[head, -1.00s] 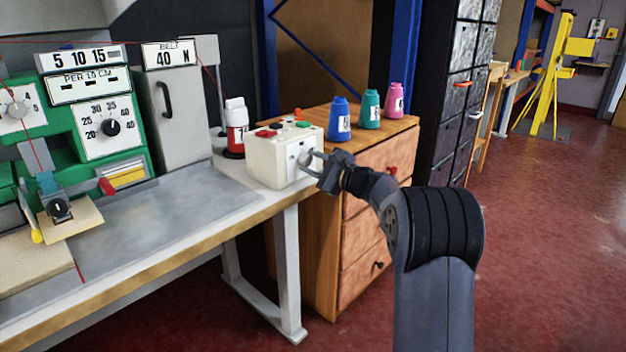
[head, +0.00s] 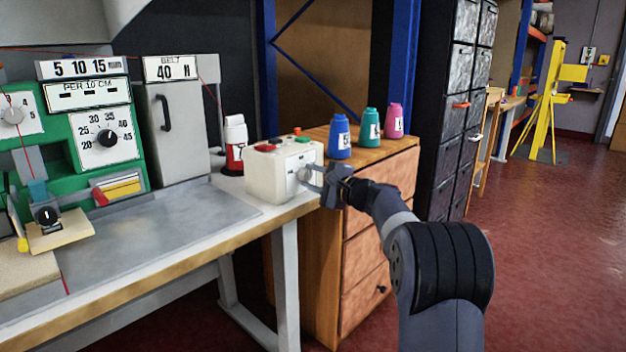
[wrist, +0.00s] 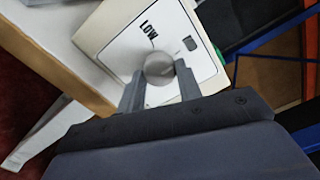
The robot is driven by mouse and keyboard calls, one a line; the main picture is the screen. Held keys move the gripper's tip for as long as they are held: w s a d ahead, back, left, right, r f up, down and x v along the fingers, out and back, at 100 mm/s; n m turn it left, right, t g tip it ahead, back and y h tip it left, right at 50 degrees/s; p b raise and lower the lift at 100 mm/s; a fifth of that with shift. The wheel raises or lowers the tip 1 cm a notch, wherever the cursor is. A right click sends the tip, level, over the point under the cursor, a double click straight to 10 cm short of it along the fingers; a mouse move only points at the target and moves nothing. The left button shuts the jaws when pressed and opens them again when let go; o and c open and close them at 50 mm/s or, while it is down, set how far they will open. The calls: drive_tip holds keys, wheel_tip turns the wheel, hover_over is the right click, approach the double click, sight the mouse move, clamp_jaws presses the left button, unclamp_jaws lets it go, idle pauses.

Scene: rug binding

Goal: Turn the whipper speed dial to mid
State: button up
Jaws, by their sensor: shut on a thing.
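The whipper speed dial is a round grey knob (wrist: 158,66) on the white face of a cream control box (head: 265,178). The box stands at the right end of the workbench. In the wrist view the word LOW and a dark mark lie beside the knob, and a small dark square sits further right on the plate. My gripper (wrist: 158,82) is shut on the knob, one finger on each side. In the head view my gripper (head: 309,177) reaches the box's face from the right. I cannot read the knob's pointer or any other label.
The box top carries red and green buttons (head: 297,133). Blue, teal and pink thread cones (head: 370,124) stand on the wooden drawer cabinet (head: 385,205). A green machine (head: 105,138) is at left; red floor is open at right.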

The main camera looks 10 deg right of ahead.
drive_tip(key=shift+f, duration=0.1)
drive_tip(key=o, duration=1)
drive_tip(key=shift+c, duration=0.2)
drive_tip(key=p+v, duration=0.1)
drive_tip(key=v, duration=0.9)
drive_tip(key=shift+s+d+p, duration=0.2)
drive_tip(key=shift+s+p, duration=0.1)
drive_tip(key=shift+p, duration=0.05)
drive_tip(key=b+x, duration=0.1)
drive_tip(key=x, duration=1)
drive_tip(key=shift+b, duration=0.4)
drive_tip(key=shift+d, duration=0.1)
